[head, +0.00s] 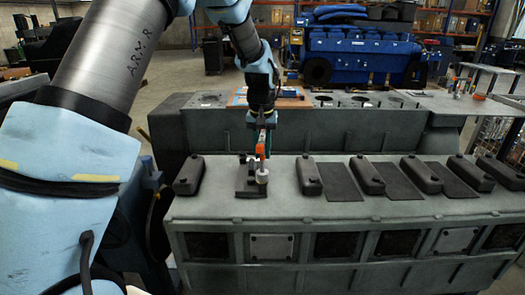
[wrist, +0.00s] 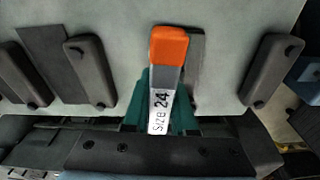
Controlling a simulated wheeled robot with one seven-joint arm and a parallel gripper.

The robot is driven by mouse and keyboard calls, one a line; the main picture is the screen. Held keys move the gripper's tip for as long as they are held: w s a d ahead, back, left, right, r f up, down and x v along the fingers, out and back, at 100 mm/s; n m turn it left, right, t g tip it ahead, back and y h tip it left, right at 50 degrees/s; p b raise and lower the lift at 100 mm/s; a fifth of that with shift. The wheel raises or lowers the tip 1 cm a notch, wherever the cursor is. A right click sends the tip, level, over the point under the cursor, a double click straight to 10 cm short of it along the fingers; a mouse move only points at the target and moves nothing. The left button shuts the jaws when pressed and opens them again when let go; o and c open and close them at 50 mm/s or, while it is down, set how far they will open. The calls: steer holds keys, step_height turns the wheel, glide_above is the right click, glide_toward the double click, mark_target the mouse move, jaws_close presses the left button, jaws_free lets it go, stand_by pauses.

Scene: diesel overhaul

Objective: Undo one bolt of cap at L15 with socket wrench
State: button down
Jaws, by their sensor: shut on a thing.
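My gripper (head: 265,130) is shut on the socket wrench (head: 262,147), with its teal fingers on either side of the handle. In the wrist view the wrench (wrist: 162,95) has a grey body marked "SIZE 24" and an orange end. In the head view its pale round head (head: 262,176) is in front of a dark cap (head: 248,183) on the engine top. I cannot tell whether the head touches a bolt. Other dark caps stand in the row, one to the left (head: 188,175) and one to the right (head: 309,174). No L15 label is readable.
The grey engine block (head: 350,208) fills the front. Flat dark plates (head: 338,181) lie between some caps. A raised ledge with round openings (head: 360,102) runs behind. A blue engine (head: 350,55) and shelves stand farther back.

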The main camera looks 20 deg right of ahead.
steer(key=n+p, duration=0.1)
steer(key=n, duration=0.3)
steer(key=shift+r+n, duration=0.15)
steer(key=shift+n, duration=0.25)
steer(key=n+y+p, duration=0.1)
steer(key=n+p, duration=0.1)
steer(key=n, duration=0.2)
steer(key=shift+r+n, duration=0.1)
steer(key=shift+n, duration=0.3)
steer(key=n, duration=0.4)
steer(key=shift+f+n+y, duration=0.2)
steer(key=shift+n+y, duration=0.1)
steer(key=shift+n, duration=0.1)
steer(key=n, duration=0.6)
steer(key=shift+a+n+g, duration=0.1)
steer(key=shift+n+g, duration=0.3)
steer(key=n, duration=0.7)
steer(key=shift+s+r+g, duration=0.1)
steer(key=shift+g, duration=0.3)
